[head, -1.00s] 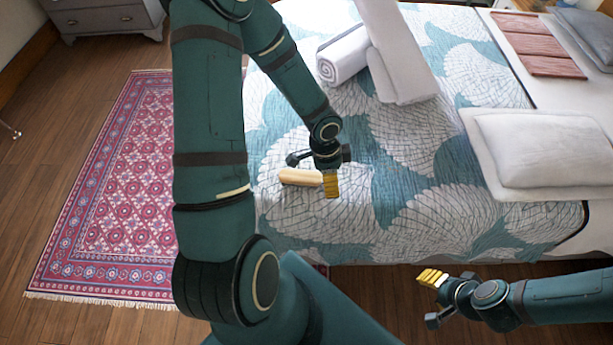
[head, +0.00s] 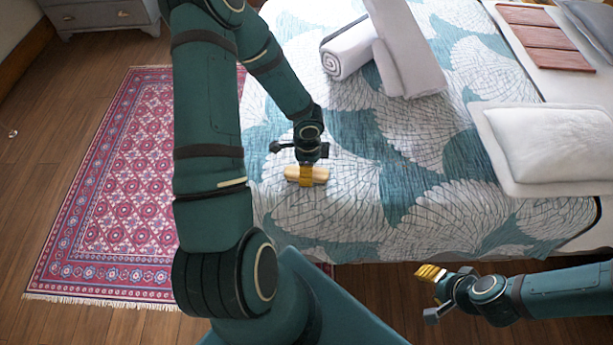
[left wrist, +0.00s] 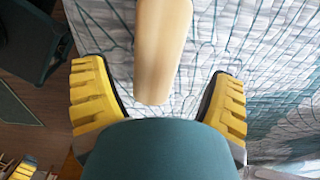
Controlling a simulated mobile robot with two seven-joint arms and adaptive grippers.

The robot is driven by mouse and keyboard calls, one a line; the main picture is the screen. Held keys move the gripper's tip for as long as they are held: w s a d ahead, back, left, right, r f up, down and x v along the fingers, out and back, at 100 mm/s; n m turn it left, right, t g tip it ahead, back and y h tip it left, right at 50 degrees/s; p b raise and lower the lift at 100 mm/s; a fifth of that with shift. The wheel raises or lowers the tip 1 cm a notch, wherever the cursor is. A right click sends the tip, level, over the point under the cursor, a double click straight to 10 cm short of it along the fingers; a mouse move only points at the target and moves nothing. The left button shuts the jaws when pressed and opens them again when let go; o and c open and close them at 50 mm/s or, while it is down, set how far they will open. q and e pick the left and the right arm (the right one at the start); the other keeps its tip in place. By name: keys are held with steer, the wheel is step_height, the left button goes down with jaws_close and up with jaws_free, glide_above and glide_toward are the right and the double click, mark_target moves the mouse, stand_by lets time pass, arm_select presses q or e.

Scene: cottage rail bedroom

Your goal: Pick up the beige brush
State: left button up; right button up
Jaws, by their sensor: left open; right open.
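The beige brush (head: 320,175) lies on the teal and white bedspread near the bed's left front part. In the left wrist view the brush (left wrist: 163,50) runs down from the top edge between the two yellow fingers, with a gap on each side. My left gripper (head: 306,180) is open, over the brush, and hides its middle in the head view. The left wrist view shows its fingers (left wrist: 160,108) apart and not touching the brush. My right gripper (head: 430,272) is open and empty, off the bed's front edge at the lower right.
Rolled white towels (head: 350,58) lie farther back on the bed. A white pillow (head: 555,145) is at the right, with a reddish-brown slatted board (head: 545,40) behind it. A patterned rug (head: 120,190) covers the floor at left. The bedspread around the brush is clear.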

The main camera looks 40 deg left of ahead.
arm_select(q)
steer(key=f, duration=0.1)
steer(key=f+b, duration=0.1)
steer(key=f, duration=0.2)
steer(key=shift+s+f, duration=0.15)
steer(key=shift+s, duration=0.15)
steer(key=c, duration=1.3)
steer(key=shift+c, duration=0.2)
step_height(320, 180, up, 10)
steer(key=p, duration=0.3)
steer(key=shift+p, duration=0.3)
